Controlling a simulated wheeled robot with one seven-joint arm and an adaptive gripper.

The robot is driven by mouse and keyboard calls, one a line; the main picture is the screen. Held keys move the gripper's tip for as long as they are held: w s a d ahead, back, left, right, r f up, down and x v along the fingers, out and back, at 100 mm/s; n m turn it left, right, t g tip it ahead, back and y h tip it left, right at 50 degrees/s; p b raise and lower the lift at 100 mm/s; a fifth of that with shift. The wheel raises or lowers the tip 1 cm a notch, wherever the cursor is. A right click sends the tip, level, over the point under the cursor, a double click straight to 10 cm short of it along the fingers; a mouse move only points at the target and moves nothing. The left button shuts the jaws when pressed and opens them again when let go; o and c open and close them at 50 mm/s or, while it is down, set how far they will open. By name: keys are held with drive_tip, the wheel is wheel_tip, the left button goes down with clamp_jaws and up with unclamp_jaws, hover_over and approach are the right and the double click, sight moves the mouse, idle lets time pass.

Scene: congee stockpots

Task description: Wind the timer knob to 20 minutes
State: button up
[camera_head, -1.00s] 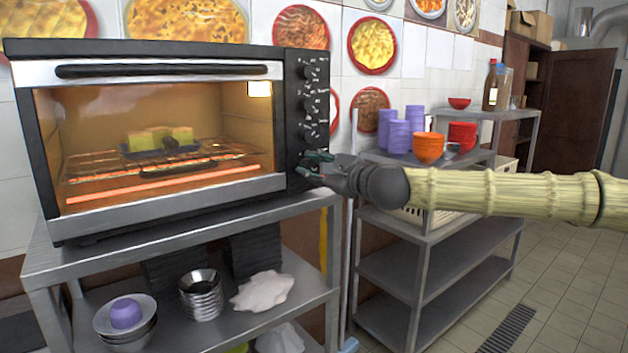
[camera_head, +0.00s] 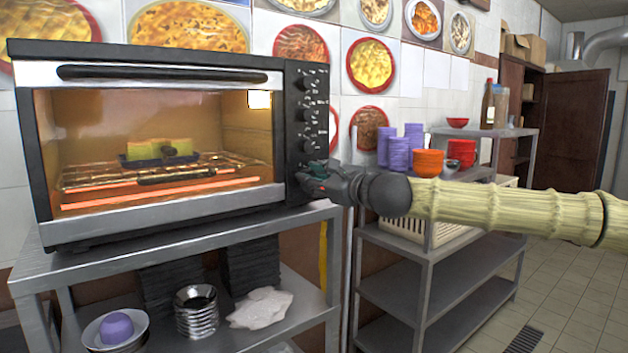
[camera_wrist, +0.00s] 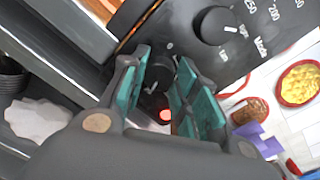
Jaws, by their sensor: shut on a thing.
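A black toaster oven (camera_head: 60,215) stands on a steel shelf, with a column of dark knobs on its right-hand panel (camera_head: 308,92). My gripper (camera_head: 314,180) is at the bottom of this panel and hides the lowest knob in the head view. In the wrist view my gripper (camera_wrist: 163,82) has its green-padded fingers on either side of the timer knob (camera_wrist: 158,72), shut on it. The knob's pointer and minute marks are not readable. A red lamp (camera_wrist: 165,115) glows beside the knob. A neighbouring knob (camera_wrist: 213,25) with a white pointer is clear of the fingers.
The oven's glass door is closed, with glowing heaters and food on a tray (camera_head: 160,158) inside. A second steel shelf (camera_head: 400,275) stands on the right, with purple cups (camera_head: 399,153) and orange bowls (camera_head: 429,162) behind my arm. Bowls (camera_head: 197,310) stand below the oven.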

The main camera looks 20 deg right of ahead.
drive_tip(key=o, duration=1)
drive_tip(key=shift+d, duration=0.1)
drive_tip(key=shift+v, duration=6)
